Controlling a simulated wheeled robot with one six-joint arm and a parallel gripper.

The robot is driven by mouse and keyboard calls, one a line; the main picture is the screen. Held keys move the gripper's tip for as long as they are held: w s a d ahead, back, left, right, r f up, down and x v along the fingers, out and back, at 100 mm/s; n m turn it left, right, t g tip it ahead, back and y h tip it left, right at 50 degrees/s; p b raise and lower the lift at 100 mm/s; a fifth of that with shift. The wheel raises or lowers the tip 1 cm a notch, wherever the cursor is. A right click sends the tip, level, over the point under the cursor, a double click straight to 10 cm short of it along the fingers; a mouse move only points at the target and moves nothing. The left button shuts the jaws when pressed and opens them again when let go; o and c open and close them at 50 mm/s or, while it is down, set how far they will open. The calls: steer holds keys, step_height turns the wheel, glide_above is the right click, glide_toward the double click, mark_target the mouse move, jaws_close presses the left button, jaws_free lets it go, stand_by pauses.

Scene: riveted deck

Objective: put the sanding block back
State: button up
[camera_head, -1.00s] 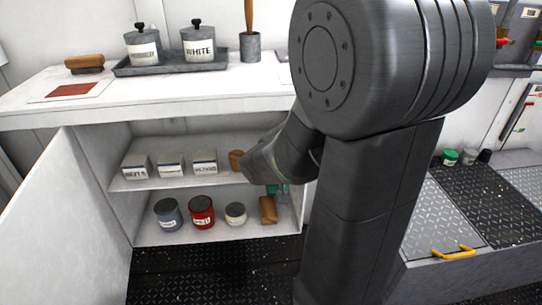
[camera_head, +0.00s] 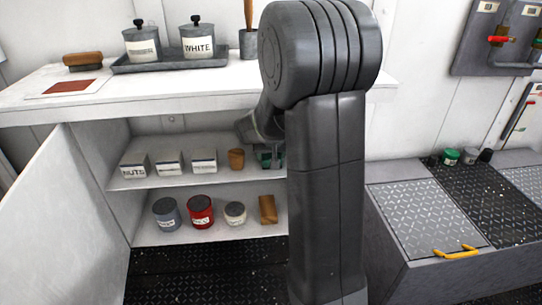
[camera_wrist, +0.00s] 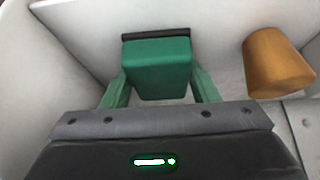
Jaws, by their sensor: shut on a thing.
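The sanding block appears to be the green block with a dark strip along its far edge (camera_wrist: 157,68) in the wrist view. My gripper (camera_wrist: 158,84) is shut on it, with one green finger on each side. In the head view my gripper (camera_head: 270,158) is inside the open cabinet, at the right end of the upper shelf (camera_head: 150,182). It is just right of a brown cup (camera_head: 236,159). The block is hard to tell from the green fingers there. I cannot tell whether the block touches the shelf.
The brown cup (camera_wrist: 277,65) is close by in the wrist view. Several white labelled boxes (camera_head: 169,163) stand farther left. Below are a grey can (camera_head: 166,214), a red can (camera_head: 200,211), a white jar (camera_head: 235,213) and a brown block (camera_head: 268,209). The cabinet door (camera_head: 60,215) stands open.

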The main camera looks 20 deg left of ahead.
steer(key=o, duration=0.9)
steer(key=shift+s+d+r+p, duration=0.1)
steer(key=shift+s+r+p, duration=0.05)
steer(key=shift+r+p, duration=0.3)
steer(key=s+d, duration=0.2)
steer(key=s, duration=0.1)
steer(key=s+d, duration=0.2)
steer(key=s, duration=0.2)
steer(key=s+d, duration=0.2)
steer(key=s, duration=0.1)
steer(key=shift+s+d+r, duration=0.15)
steer(key=shift+s+d, duration=0.05)
steer(key=shift+s, duration=0.05)
